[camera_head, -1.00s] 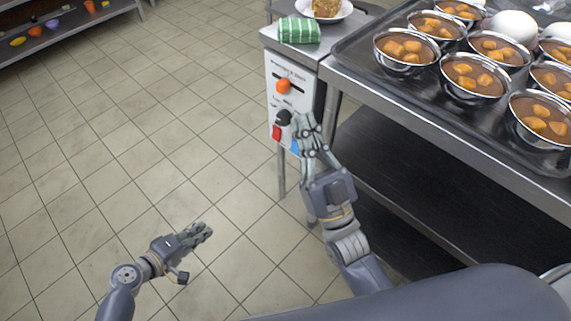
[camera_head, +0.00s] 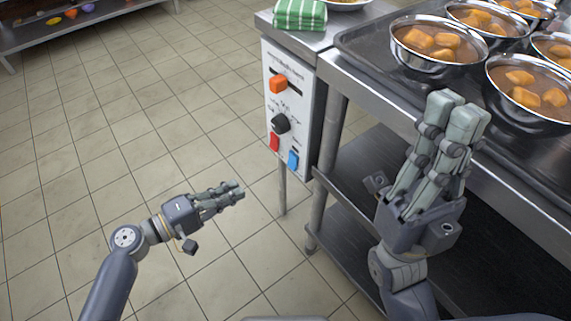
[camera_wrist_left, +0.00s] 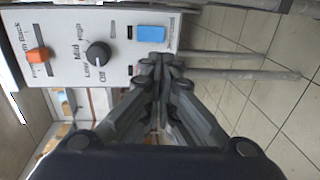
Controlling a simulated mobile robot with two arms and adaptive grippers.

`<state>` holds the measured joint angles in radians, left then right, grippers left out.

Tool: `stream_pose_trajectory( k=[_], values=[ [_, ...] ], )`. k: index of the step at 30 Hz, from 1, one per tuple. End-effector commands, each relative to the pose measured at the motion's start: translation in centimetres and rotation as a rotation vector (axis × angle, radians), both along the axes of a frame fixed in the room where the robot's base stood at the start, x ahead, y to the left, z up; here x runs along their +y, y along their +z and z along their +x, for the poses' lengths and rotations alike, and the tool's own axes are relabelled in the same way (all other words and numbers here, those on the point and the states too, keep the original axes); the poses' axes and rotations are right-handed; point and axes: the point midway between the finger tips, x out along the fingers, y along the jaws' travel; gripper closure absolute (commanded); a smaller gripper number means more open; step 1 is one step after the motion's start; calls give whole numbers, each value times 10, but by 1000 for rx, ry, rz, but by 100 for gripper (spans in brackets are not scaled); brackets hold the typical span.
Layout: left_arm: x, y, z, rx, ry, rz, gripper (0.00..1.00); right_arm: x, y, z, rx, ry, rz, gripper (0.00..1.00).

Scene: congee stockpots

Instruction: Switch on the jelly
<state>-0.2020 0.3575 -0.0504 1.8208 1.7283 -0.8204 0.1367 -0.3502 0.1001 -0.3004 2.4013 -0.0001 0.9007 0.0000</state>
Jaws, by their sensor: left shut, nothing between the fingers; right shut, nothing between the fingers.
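A white control panel (camera_head: 303,130) is on the front of a steel stand. It has an orange slider (camera_head: 278,85), a black knob (camera_head: 281,123), a red switch (camera_head: 274,142) and a blue switch (camera_head: 293,159). In the left wrist view the knob (camera_wrist_left: 98,56) has Off, Low, Mid and High around it. My left gripper (camera_head: 238,190) is shut and empty, below and left of the panel. In its wrist view the fingertips (camera_wrist_left: 162,62) overlap the panel's end near the blue switch (camera_wrist_left: 151,33). My right gripper (camera_head: 456,112) is shut and empty, in front of the bowls' table. I see nothing labelled jelly.
Metal bowls (camera_head: 438,45) of brown food with orange chunks stand on a dark tray (camera_head: 365,42) on the steel table at right. A green striped cloth (camera_head: 300,15) lies above the panel. The tiled floor (camera_head: 150,110) at left is open.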

Motion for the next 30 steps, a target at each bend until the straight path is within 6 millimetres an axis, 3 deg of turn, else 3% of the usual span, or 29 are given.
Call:
stream_pose_trajectory(
  k=[11, 24, 30],
  values=[
    [-8, -1, 7, -3, 1, 0, 100, 0, -2, 1, 2, 0, -1, 100],
    [-79, -13, 58, -2, 0, -2, 100, 0, -18, 1, 2, 0, -1, 100],
    [-102, -17, 75, 0, 2, 0, 100, 0, -24, 1, 2, 0, -1, 100]
  ],
)
